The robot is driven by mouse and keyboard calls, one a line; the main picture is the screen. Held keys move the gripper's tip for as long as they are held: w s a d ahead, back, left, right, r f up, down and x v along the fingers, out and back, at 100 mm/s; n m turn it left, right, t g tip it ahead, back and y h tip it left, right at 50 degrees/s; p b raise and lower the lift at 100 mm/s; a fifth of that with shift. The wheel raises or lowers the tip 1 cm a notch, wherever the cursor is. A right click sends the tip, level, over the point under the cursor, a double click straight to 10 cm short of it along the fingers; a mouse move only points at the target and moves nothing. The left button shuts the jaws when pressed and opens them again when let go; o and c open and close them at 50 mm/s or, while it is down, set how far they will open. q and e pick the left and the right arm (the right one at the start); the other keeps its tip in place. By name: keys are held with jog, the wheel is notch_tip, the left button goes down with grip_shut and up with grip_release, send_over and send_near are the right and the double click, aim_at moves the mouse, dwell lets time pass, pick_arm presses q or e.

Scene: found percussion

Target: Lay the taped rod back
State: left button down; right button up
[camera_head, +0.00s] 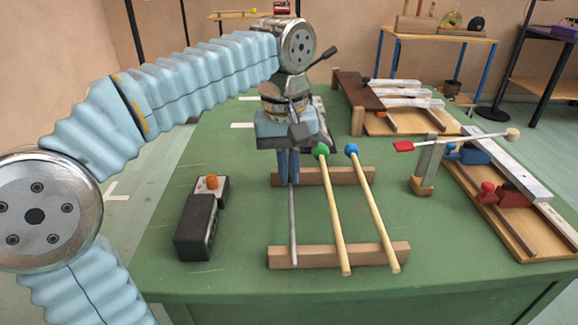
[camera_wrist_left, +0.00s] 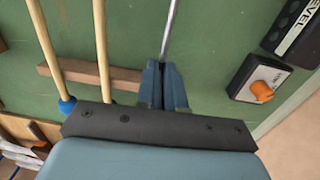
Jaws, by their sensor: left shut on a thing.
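A thin grey metal rod (camera_head: 293,225) lies lengthwise at the left end of two wooden rails, the front rail (camera_head: 375,252) and the rear rail (camera_head: 350,175). I take it for the taped rod, though no tape shows on its visible part. My left gripper (camera_head: 289,178) points down and is shut on the rod near its far end, by the rear rail. In the left wrist view the rod (camera_wrist_left: 171,25) runs away from between the fingertips (camera_wrist_left: 166,72). The rod's far end is hidden by the gripper. My right gripper is not in view.
A green-headed mallet (camera_head: 334,215) and a blue-headed mallet (camera_head: 373,210) lie on the rails right of the rod. A black box (camera_head: 196,227) and a small orange-knobbed box (camera_head: 212,188) stand to the left. Wooden bar instruments (camera_head: 505,195) fill the right side.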

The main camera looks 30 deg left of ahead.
pick_arm(q)
jog(key=c, duration=1.2)
grip_release()
jog(key=r+p, duration=0.1)
jog(key=r, duration=0.3)
jog(key=r+p, duration=0.2)
jog(key=r, duration=0.3)
jog(key=r+p, duration=0.1)
jog(key=r, duration=0.3)
jog(key=shift+s+a+r, duration=0.2)
jog(key=shift+a+r, duration=0.1)
jog(key=shift+r, duration=0.05)
